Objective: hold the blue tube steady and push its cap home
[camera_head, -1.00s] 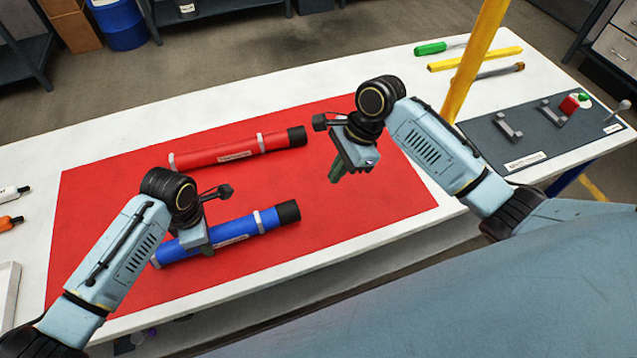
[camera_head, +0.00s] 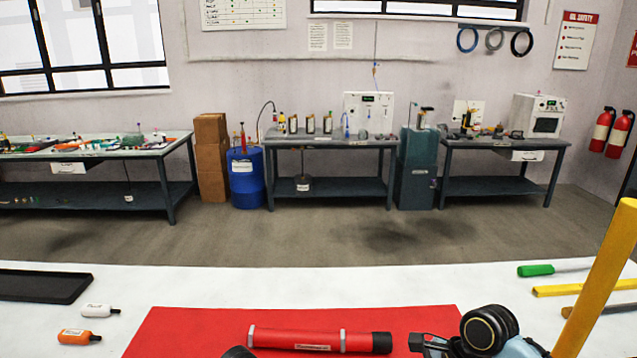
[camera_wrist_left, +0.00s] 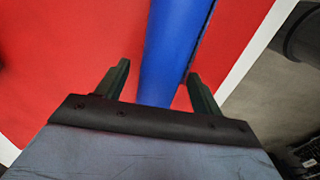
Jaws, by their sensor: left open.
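The blue tube (camera_wrist_left: 170,60) shows only in the left wrist view, running from the top edge down between the fingers of my left gripper (camera_wrist_left: 158,70). The gripper is open, with one dark green finger on each side of the tube. The right finger is close to the tube; whether it touches is unclear. The blue tube's ends and cap are out of view. In the head view only my right wrist (camera_head: 490,328) shows at the bottom edge; its jaws are below the frame.
A red tube (camera_head: 300,339) with a black end lies on the red mat (camera_head: 180,325). A yellow post (camera_head: 600,275) stands at the right. A green-handled tool (camera_head: 536,270), small bottles (camera_head: 80,336) and a black tray (camera_head: 42,285) lie on the white table (camera_head: 230,285).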

